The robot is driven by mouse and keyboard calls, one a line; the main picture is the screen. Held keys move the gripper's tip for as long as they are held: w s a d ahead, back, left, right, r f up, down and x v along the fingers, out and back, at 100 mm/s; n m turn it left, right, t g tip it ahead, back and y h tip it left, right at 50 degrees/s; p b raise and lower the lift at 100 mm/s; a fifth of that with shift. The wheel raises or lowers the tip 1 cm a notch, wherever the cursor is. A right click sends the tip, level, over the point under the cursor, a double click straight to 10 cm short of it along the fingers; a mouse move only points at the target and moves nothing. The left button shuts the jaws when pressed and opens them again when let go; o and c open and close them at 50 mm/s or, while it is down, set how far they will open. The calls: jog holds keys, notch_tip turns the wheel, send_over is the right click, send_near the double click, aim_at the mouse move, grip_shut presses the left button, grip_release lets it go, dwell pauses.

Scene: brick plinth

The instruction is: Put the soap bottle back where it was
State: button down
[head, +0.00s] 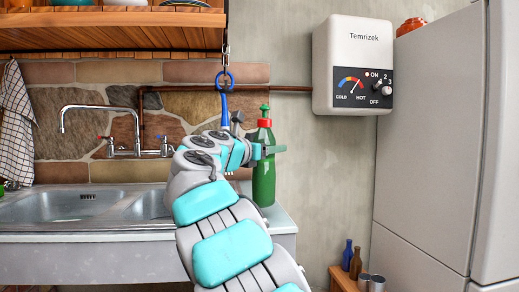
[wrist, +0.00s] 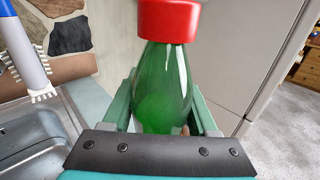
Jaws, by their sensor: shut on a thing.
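The soap bottle (head: 264,178) is green with a red collar and a green top. It is upright at the right end of the sink counter in the head view. My gripper (head: 266,150) is shut on its upper body. In the wrist view the bottle (wrist: 163,85) fills the middle, with one finger of my gripper (wrist: 162,112) on each side. The bottle's base appears at the counter top, but I cannot tell whether it touches. My arm hides part of the counter to the left of it.
A steel sink (head: 80,207) with a tap (head: 110,125) lies to the left. A blue brush (head: 224,100) hangs from a hook close to my gripper. A white heater (head: 352,65) is on the wall. A fridge (head: 430,150) stands right. Small bottles (head: 348,255) stand low between.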

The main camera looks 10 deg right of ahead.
aim_at(264, 162)
jog(key=shift+w+d+f+b, duration=0.15)
jog(key=shift+w+d+f, duration=0.2)
jog(key=shift+f, duration=0.25)
jog(key=shift+w+d+f+b, duration=0.2)
jog(key=shift+w+d+f, duration=0.1)
jog(key=shift+f, duration=0.3)
jog(key=shift+w+d+f+b, duration=0.15)
jog(key=shift+w+d+f, duration=0.15)
jog(key=shift+f, duration=0.3)
jog(key=shift+c, duration=0.9)
grip_release()
jog(key=shift+f, duration=0.15)
jog(key=v, duration=1.2)
